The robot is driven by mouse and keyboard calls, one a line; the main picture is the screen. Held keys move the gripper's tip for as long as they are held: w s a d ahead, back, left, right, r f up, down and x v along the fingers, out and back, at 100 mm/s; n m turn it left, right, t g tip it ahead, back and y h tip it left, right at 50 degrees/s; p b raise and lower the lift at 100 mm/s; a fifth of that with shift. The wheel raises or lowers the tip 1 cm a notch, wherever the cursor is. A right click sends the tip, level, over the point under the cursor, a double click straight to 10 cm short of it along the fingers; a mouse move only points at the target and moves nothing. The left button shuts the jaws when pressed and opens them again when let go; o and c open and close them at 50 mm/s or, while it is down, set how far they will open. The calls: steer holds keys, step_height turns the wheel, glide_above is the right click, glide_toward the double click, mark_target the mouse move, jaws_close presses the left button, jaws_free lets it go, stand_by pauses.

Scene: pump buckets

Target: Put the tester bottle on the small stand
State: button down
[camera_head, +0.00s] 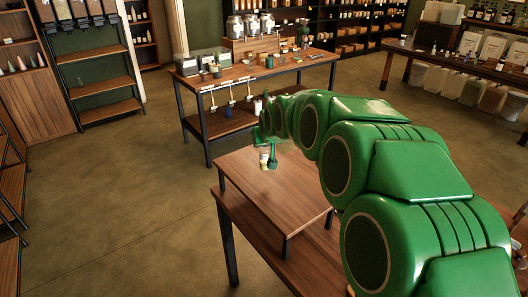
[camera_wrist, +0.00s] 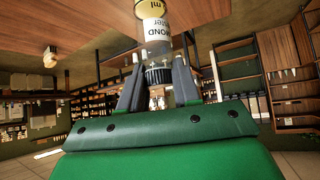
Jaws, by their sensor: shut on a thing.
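The tester bottle (camera_wrist: 153,20) has a clear body, a yellow and white label and a dark ribbed cap. In the wrist view my gripper (camera_wrist: 158,78) is shut on it at the cap end, and the bottle's far end runs out of the top edge. In the head view the bottle (camera_head: 264,157) shows small and upright beside my green gripper (camera_head: 271,157), over the far left part of the small stand (camera_head: 272,205). The stand is a low wooden platform on a table. I cannot tell whether the bottle's base touches it.
The stand's top looks otherwise bare. Behind it a long table (camera_head: 262,74) holds jars, boxes and hanging scoops. Shelves (camera_head: 105,55) stand at the left, and another table with clear bins (camera_head: 467,85) is at the right. The floor at the left is open.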

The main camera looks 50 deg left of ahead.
mark_target(264, 151)
steer(key=shift+x, duration=1.15)
steer(key=shift+d+f, duration=0.1)
steer(key=shift+f, duration=1.45)
steer(key=shift+f, duration=0.1)
steer(key=c, duration=0.8)
jaws_free()
steer(key=shift+v, duration=6.1)
steer(key=shift+w+d, duration=0.1)
steer(key=shift+w, duration=0.05)
